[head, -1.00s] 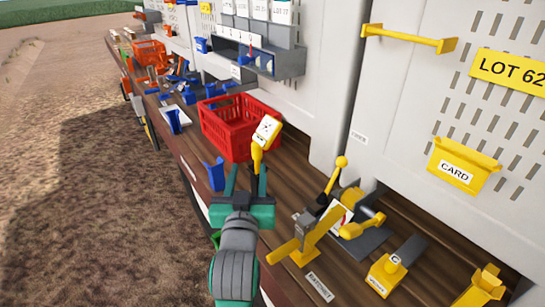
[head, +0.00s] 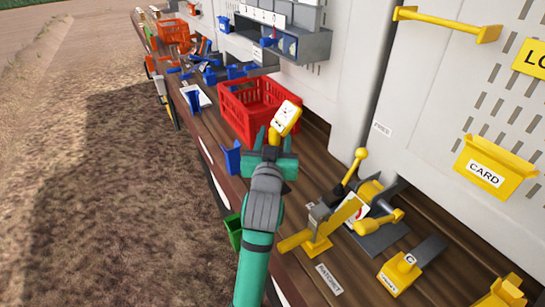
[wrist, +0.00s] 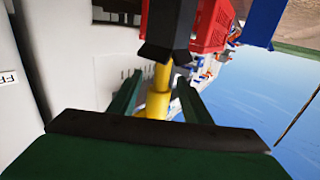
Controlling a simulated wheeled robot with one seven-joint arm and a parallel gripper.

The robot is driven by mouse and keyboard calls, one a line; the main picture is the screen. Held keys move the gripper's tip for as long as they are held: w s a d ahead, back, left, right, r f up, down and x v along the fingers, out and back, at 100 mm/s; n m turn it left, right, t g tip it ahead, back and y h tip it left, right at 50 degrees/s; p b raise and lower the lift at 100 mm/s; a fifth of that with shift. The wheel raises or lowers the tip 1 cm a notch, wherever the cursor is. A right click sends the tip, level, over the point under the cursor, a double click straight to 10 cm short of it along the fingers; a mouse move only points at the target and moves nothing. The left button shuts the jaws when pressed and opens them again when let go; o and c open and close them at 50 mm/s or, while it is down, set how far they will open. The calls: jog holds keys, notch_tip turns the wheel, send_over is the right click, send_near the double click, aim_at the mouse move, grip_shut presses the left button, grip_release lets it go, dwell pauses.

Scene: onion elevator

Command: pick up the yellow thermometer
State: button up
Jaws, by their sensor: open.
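The yellow thermometer (head: 286,117) has a yellow body with a white face and a yellow stem below it. In the head view it stands slightly tilted in front of the red crate. My green gripper (head: 275,141) is open at its stem, just below the face. In the wrist view the yellow stem (wrist: 158,103) shows between the two green fingers of my gripper (wrist: 160,95). Contact between fingers and stem cannot be told. The face is not visible in the wrist view, where dark shapes cover the stem's upper end.
The red crate (head: 238,112) stands just behind the thermometer on the brown bench. A blue holder (head: 232,158) is left of my gripper. A yellow lever device (head: 322,222) stands at lower right, near my arm. The grey wall with a yellow card bin (head: 494,167) is at right.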

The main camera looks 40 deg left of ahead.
jog(key=shift+x, duration=0.8)
grip_shut()
jog(key=shift+r, duration=0.1)
